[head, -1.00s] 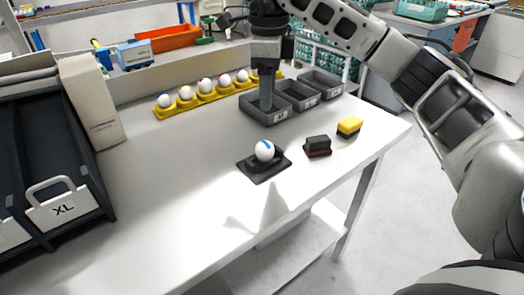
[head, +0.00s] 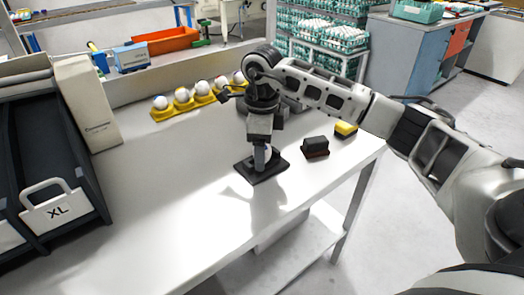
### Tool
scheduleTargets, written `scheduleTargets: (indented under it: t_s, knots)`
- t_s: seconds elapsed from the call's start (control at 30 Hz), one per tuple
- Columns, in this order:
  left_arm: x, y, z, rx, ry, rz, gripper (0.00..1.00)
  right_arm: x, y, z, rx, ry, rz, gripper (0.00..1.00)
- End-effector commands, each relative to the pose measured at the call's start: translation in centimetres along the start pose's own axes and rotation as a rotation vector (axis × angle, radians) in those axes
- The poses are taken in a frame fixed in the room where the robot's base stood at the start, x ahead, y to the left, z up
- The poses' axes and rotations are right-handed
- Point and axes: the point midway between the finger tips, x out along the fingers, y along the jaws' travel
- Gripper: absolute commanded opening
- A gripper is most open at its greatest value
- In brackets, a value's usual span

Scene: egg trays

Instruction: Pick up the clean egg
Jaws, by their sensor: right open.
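The egg with a blue mark, which showed on the black stand (head: 270,173) earlier, is now mostly hidden by my right gripper. My right gripper (head: 261,158) points straight down over this stand, with its open fingers low at the egg's place. I cannot tell whether the fingers touch the egg. Several white eggs (head: 201,88) sit in a row in the yellow holder (head: 161,116) at the back of the table. My left gripper is not in view.
A dark brush-like block (head: 315,147) and a yellow-and-black sponge (head: 345,130) lie right of the stand. A dark XL crate (head: 85,185) stands at left. The white table's (head: 150,200) middle is clear.

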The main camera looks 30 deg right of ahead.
Motion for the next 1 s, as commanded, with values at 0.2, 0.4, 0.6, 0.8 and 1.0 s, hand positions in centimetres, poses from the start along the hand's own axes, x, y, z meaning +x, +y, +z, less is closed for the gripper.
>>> scheduleTargets:
  t_s: [0.2,0.4,0.6,0.8,1.0]
  knots:
    - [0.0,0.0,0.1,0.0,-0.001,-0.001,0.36,0.3,0.0,0.0,0.0,-0.001,0.0,0.65]
    - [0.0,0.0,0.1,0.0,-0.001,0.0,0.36,0.3,0.0,0.0,0.0,-0.001,0.0,0.33]
    - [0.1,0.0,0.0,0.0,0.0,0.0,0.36,0.2,0.0,0.0,0.0,-0.001,-0.001,0.33]
    - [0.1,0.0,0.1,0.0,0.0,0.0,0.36,-0.1,-0.1,0.0,0.0,-0.002,-0.002,0.33]
    - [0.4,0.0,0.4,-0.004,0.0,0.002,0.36,-2.3,-0.1,0.1,-0.001,-0.005,-0.005,0.33]
